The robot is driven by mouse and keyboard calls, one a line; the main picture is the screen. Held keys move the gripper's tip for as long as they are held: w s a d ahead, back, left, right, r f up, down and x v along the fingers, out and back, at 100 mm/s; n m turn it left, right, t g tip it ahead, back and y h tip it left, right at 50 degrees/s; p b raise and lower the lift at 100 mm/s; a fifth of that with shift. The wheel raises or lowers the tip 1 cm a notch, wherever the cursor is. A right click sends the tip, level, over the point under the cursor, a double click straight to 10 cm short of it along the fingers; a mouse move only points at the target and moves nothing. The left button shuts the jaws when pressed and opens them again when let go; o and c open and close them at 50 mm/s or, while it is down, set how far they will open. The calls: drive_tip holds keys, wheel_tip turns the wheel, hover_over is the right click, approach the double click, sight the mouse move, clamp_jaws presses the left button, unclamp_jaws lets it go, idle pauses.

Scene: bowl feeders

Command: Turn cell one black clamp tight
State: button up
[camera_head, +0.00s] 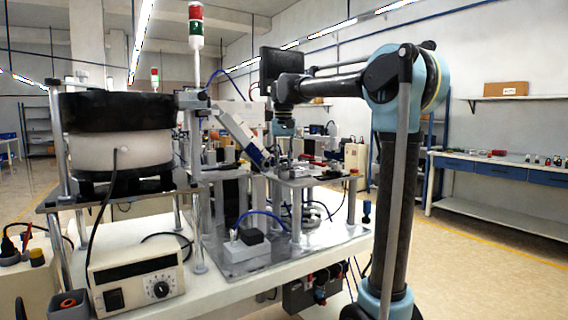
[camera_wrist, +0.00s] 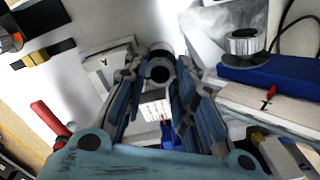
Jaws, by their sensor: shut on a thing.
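In the wrist view the two fingers of my gripper (camera_wrist: 160,78) reach forward and close in on both sides of a round black clamp knob (camera_wrist: 159,69) with a paler rim. The knob sits between the fingertips, and what lies under it is mostly hidden. In the head view my gripper (camera_head: 284,143) points down over the small raised plate at the middle of the bench. The knob is too small and covered to make out there.
A silver and black cylinder (camera_wrist: 244,43) stands by a blue block (camera_wrist: 262,70) close on the right. A red lever (camera_wrist: 50,118) is at left. The bowl feeder (camera_head: 118,140) and control box (camera_head: 137,277) stand left in the head view. Open floor lies right.

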drive_tip(key=shift+w, duration=0.2)
idle(0.4)
drive_tip(key=o, duration=1.1)
drive_tip(key=shift+s+r, duration=0.1)
drive_tip(key=shift+r, duration=0.05)
wheel_tip(320, 180, up, 12)
drive_tip(key=shift+f, duration=0.2)
